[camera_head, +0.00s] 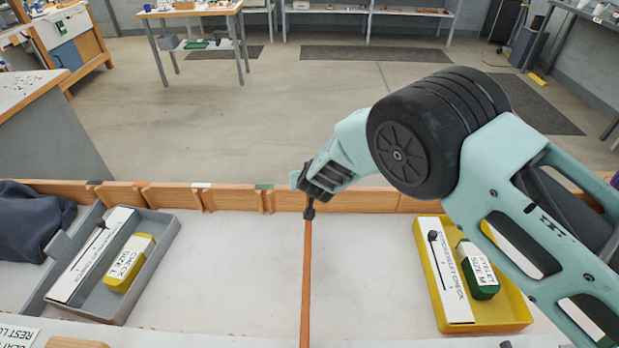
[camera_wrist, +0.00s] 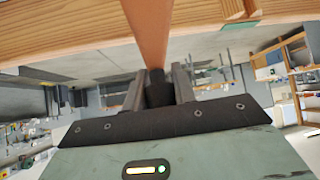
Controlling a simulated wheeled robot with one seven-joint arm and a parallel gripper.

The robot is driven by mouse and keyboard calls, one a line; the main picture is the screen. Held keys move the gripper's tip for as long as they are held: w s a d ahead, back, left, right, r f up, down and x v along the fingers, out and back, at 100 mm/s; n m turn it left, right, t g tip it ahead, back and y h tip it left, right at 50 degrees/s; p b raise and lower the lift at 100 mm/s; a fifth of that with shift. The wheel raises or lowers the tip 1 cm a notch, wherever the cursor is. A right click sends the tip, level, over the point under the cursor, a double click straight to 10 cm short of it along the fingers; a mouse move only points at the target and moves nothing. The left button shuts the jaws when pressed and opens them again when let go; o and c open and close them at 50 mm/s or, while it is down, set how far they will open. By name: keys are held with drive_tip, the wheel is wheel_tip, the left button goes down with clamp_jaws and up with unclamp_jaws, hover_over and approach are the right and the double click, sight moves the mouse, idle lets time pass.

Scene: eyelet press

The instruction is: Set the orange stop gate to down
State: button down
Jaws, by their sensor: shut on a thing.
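The orange stop gate (camera_head: 306,275) is a thin bar running from the front of the pale worktop toward its back rail, with a dark knob (camera_head: 309,212) at its far end. In the wrist view the bar (camera_wrist: 150,30) runs up from the knob (camera_wrist: 158,92). My gripper (camera_head: 309,202) is shut on this dark knob, which sits between the two fingers (camera_wrist: 158,82) in the wrist view. I cannot tell from these views how far the bar is raised off the worktop. Its front end is cut off by the frame.
A grey tray (camera_head: 167,248) with a white card and yellow block lies left. A yellow tray (camera_head: 490,326) with a white card and green block lies right, partly behind my arm. A wooden rail (camera_head: 232,198) edges the back. The worktop (camera_head: 225,270) is bare either side of the bar.

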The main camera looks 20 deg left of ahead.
drive_tip(key=shift+s+d+f, duration=0.15)
drive_tip(key=shift+s+f, duration=0.15)
drive_tip(key=shift+f, duration=0.35)
drive_tip(key=c, duration=1.1)
unclamp_jaws()
drive_tip(key=shift+f, duration=0.15)
drive_tip(key=shift+c, duration=0.2)
drive_tip(key=shift+w+r, duration=0.2)
drive_tip(key=shift+r, duration=0.05)
drive_tip(key=b+v, duration=0.2)
drive_tip(key=v, duration=1.5)
drive_tip(key=shift+a+r+b, duration=0.2)
drive_tip(key=shift+r+b, duration=0.05)
drive_tip(key=shift+b, duration=0.15)
drive_tip(key=shift+s, duration=0.1)
drive_tip(key=s+d+r+n+g+y, duration=0.1)
drive_tip(key=s+d+r+n+g, duration=0.1)
drive_tip(key=s+d+r+g, duration=0.65)
drive_tip(key=s+d+r+h, duration=0.1)
drive_tip(key=s+d+h, duration=0.1)
drive_tip(key=s+d, duration=0.6)
drive_tip(key=s+d+r+n+h, duration=0.1)
drive_tip(key=s+d+r+h, duration=0.1)
drive_tip(key=s+d, duration=0.7)
drive_tip(key=shift+d+r, duration=0.3)
